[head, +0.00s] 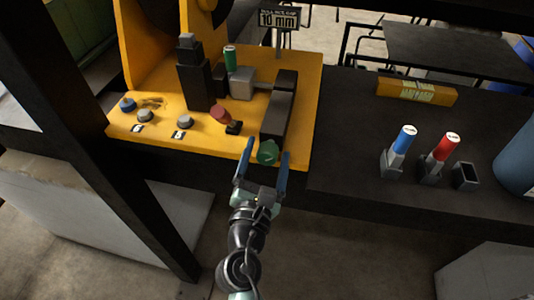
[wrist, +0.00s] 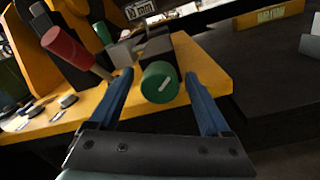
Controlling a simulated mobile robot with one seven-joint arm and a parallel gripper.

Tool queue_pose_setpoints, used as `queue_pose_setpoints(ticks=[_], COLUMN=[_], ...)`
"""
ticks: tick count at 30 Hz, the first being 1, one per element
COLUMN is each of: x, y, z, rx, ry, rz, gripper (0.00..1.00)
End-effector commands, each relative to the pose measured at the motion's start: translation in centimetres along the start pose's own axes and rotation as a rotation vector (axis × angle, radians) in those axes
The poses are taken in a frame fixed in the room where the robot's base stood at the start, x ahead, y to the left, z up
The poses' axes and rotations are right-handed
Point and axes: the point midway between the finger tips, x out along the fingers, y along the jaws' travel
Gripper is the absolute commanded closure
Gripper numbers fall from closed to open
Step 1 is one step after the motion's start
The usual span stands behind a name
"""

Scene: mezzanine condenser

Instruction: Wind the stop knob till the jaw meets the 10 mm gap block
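The green stop knob (head: 267,152) sits on the front end of a black slide block (head: 278,112) on the yellow machine bed. My gripper (head: 265,155) is open, with one blue finger on each side of the knob. In the wrist view the gripper (wrist: 161,88) shows gaps between knob and fingers. A grey block (head: 241,82) stands left of the slide, beside a green-topped cylinder (head: 230,58). I cannot tell which part is the jaw or the gap block. A sign (head: 278,19) reads 10 mm.
A red-handled lever (head: 220,114) stands left of the knob. Several buttons (head: 145,116) lie on the bed's left. Blue (head: 404,139) and red (head: 446,147) cylinders stand in holders on the dark bench (head: 350,160). A dark post (head: 120,180) rises at left.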

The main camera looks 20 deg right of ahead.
Motion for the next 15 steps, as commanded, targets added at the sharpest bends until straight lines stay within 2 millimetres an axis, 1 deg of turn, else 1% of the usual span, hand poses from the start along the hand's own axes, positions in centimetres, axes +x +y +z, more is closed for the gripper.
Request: queue_pose_setpoints(ticks=[5, 8, 11, 15], x=[0.0, -0.5, -1.7, -4.5], y=[0.0, -0.1, -0.1, -0.2], z=[0.0, -0.2, -0.3, -0.5], rx=[-0.001, -0.002, -0.002, -0.003], ry=[0.000, 0.001, 0.002, 0.003], rz=[0.000, 0.000, 0.001, 0.002], gripper=[0.18, 0.18, 0.18, 0.18])
